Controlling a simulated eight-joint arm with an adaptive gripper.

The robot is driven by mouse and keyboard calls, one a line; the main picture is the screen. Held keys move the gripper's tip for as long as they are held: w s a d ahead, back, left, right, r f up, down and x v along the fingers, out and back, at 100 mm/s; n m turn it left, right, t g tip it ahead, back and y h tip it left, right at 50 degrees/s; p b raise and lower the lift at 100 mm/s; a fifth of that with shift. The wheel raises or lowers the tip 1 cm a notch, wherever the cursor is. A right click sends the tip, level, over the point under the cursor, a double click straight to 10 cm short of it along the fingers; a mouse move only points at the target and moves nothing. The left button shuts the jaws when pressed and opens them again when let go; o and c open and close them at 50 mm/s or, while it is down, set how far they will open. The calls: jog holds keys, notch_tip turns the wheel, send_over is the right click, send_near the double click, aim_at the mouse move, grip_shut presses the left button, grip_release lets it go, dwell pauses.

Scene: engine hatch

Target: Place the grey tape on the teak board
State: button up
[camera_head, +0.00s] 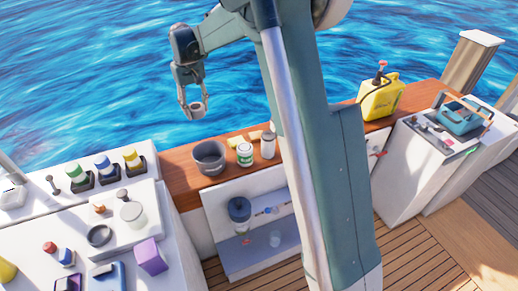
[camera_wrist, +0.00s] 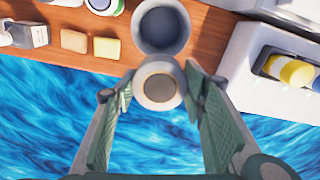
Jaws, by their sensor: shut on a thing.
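A grey tape roll (camera_head: 197,110) hangs in my gripper (camera_head: 192,108), over the water in the head view. In the wrist view the tape roll (camera_wrist: 160,102) sits between the two fingertips, with its round opening facing the camera. My gripper is shut on it. A long reddish-brown wooden ledge (camera_head: 178,190), which looks like the teak board, runs along the boat's side below the gripper. It also shows across the top of the wrist view (camera_wrist: 215,40).
A grey pot (camera_head: 209,158), a white-green jar (camera_head: 245,154) and a white-grey bottle (camera_head: 268,146) stand on the ledge, with small sponge-like blocks (camera_head: 235,141) behind. A yellow can (camera_head: 380,97) stands farther right. A dark ring (camera_head: 99,235) lies on the white counter at left.

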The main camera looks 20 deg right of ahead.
jog(key=s+d+m+b, duration=0.2)
jog(key=s+d+m, duration=0.1)
jog(key=d, duration=2)
jog(key=s+d+m+b, duration=0.2)
jog(key=s+d, duration=0.1)
jog(key=d, duration=2)
notch_tip(320, 180, down, 18)
jog(key=shift+a+r, duration=0.2)
jog(key=shift+a, duration=0.05)
jog(key=shift+f, duration=0.1)
jog(key=shift+f+b, duration=0.35)
jog(key=shift+f, duration=2.7)
jog(key=shift+f+b, duration=0.35)
jog(key=shift+f, duration=1.5)
jog(key=shift+f, duration=0.15)
